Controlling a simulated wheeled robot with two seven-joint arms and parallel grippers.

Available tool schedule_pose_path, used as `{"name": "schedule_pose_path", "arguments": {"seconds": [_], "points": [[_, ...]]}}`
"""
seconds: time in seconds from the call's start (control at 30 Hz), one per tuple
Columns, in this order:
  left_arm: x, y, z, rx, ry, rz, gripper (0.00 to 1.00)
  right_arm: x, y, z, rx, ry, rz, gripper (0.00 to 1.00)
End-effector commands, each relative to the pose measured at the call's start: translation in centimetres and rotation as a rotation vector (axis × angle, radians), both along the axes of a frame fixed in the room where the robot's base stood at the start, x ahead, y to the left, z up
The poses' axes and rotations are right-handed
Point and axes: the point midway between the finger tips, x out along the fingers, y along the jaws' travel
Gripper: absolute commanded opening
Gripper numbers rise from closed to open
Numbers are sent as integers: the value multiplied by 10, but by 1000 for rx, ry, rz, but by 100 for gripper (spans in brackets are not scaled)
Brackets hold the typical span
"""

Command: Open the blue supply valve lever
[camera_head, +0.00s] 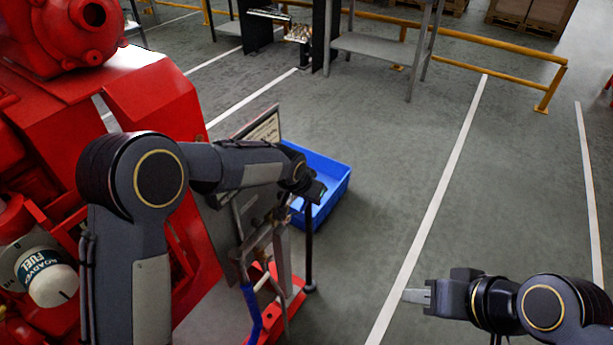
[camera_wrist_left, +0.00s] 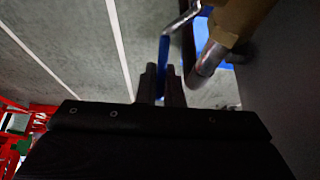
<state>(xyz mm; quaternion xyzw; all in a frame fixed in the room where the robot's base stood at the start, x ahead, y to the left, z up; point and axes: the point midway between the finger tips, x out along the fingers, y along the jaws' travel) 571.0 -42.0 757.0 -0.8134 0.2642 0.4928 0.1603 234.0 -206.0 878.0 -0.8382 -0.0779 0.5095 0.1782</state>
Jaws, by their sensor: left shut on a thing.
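In the left wrist view, the blue lever (camera_wrist_left: 164,62) stands between the two dark fingers of my left gripper (camera_wrist_left: 162,88), which is shut on it. The lever's upper end joins a bent metal piece beside a metal pipe (camera_wrist_left: 207,62) with a brass-coloured fitting. In the head view my left gripper (camera_head: 314,190) is above the pipe stand, and the lever in it is hidden or too small to make out. A separate-looking blue piece (camera_head: 250,310) shows lower on the stand. My right gripper (camera_head: 418,296) is over bare floor at the lower right, holding nothing visible.
The red pumpset (camera_head: 150,95) fills the left side, with a white fuel filter (camera_head: 48,278). A blue crate (camera_head: 335,187) lies on the floor behind the stand's red base (camera_head: 288,308). A grey table (camera_head: 385,50) and yellow rail (camera_head: 490,72) are farther back. The centre-right floor is clear.

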Motion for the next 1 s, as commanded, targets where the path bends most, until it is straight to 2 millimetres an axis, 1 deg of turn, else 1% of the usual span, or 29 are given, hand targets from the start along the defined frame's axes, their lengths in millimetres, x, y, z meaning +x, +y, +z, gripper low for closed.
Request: {"name": "schedule_pose_path", "arguments": {"seconds": [0.03, 0.2, 0.3, 0.6, 1.0], "points": [[2, -2, 3, 28, 41, -1, 0, 0, 0, 18, 0, 0, 0, 33], [5, -5, -11, 115, 160, 0, 0, 0, 0, 39, 0, 0, 0, 33], [6, -5, -18, 159, 222, -1, 0, 0, 0, 48, 0, 0, 0, 33], [7, -6, -33, 255, 352, 0, 0, 0, 0, 63, 0, 0, 0, 33], [6, -5, -40, 292, 405, -1, 0, 0, 0, 67, 0, 0, 0, 33]]}}
